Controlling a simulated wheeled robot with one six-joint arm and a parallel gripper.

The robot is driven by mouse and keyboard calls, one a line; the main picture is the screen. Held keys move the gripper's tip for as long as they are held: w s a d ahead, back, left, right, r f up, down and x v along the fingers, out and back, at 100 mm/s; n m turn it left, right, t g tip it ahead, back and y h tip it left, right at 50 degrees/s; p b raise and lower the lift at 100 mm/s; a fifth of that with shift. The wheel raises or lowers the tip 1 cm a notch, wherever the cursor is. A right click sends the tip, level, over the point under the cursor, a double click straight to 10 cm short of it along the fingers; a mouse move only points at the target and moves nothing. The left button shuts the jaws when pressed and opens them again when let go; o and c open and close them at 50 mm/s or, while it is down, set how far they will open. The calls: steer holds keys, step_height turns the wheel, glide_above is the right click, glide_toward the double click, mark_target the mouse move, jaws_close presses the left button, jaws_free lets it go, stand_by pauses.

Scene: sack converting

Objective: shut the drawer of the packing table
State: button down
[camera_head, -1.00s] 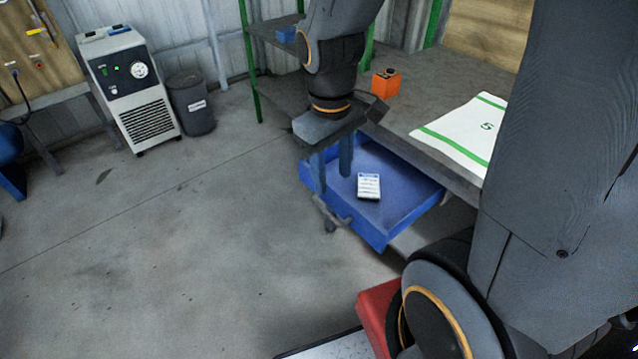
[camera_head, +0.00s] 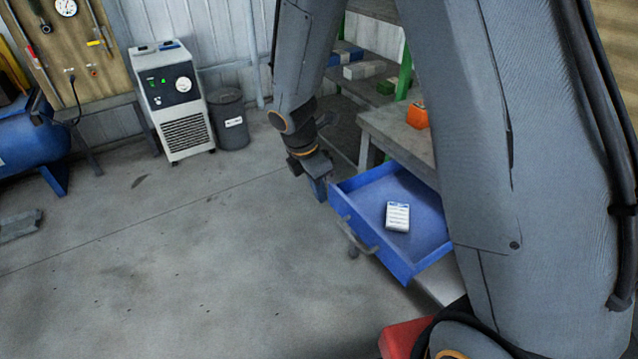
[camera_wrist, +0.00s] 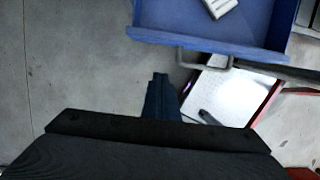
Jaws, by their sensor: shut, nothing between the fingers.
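The blue drawer (camera_head: 400,262) of the packing table (camera_head: 391,128) stands pulled out, with a grey bar handle (camera_head: 354,237) on its front. A small white box with printed lines (camera_head: 397,216) lies inside it. My gripper (camera_head: 319,190) is shut and empty, pointing down just left of the drawer's far left corner. In the wrist view my closed fingers (camera_wrist: 160,85) are beside the drawer front (camera_wrist: 205,45), apart from the handle (camera_wrist: 180,57) in the picture. My arm hides much of the table top.
Green-posted shelving with boxes (camera_head: 362,70) stands behind. A grey machine (camera_head: 178,105) and a dark bin (camera_head: 229,120) are by the wall.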

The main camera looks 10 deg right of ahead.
steer(key=shift+w+d+f+p, duration=0.1)
steer(key=shift+w+d+f, duration=0.2)
steer(key=shift+d+f, duration=0.55)
steer(key=shift+w+d+f+p, duration=0.1)
steer(key=shift+w+d+f, duration=0.2)
steer(key=shift+d+f, duration=0.5)
steer(key=shift+w+d+f+p, duration=0.1)
steer(key=shift+w+d+f, duration=0.2)
steer(key=shift+d+f, duration=0.5)
steer(key=shift+d, duration=0.1)
